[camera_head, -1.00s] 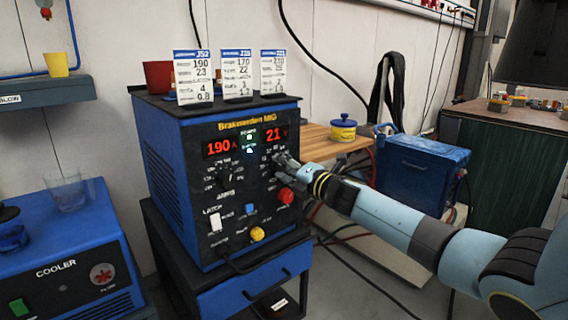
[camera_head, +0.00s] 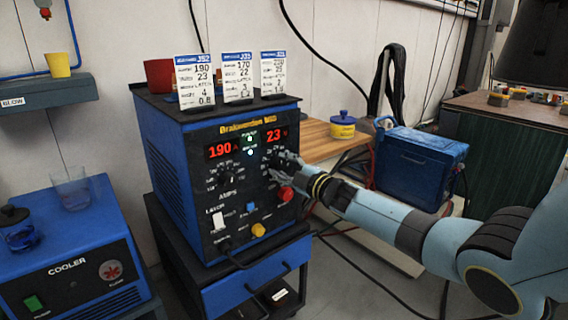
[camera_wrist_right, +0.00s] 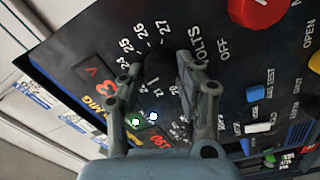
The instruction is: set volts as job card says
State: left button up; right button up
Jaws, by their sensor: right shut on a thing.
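The blue and black welder (camera_head: 168,160) stands on a cart, its red displays reading 190 on the amps side and 23 on the volts display (camera_head: 273,135). My right gripper (camera_head: 284,166) is at the upper right of its panel, shut on the volts knob (camera_wrist_right: 164,68). In the right wrist view the two fingers (camera_wrist_right: 158,75) stand either side of this dark knob, beside the printed volt scale. Several job cards stand on top; the left job card (camera_head: 194,84) shows 190 and 23, the middle one (camera_head: 237,80) 170 and 22. My left gripper is out of view.
A red knob (camera_head: 285,194) sits just below my right gripper; the amps knob (camera_head: 226,178) is to the left. A white switch (camera_head: 218,221) and yellow knob (camera_head: 258,230) are lower. A blue cooler (camera_head: 70,250) stands left. A red cup (camera_head: 158,76) stands on the welder.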

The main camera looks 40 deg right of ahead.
jog(key=shift+f+m, duration=0.1)
jog(key=shift+m, duration=0.5)
jog(key=o, duration=1.2)
jog(key=shift+c, duration=0.2)
jog(key=shift+s, duration=0.1)
jog(key=s, duration=1.1)
jog(key=shift+s+d, duration=0.4)
jog(key=shift+d, duration=0.05)
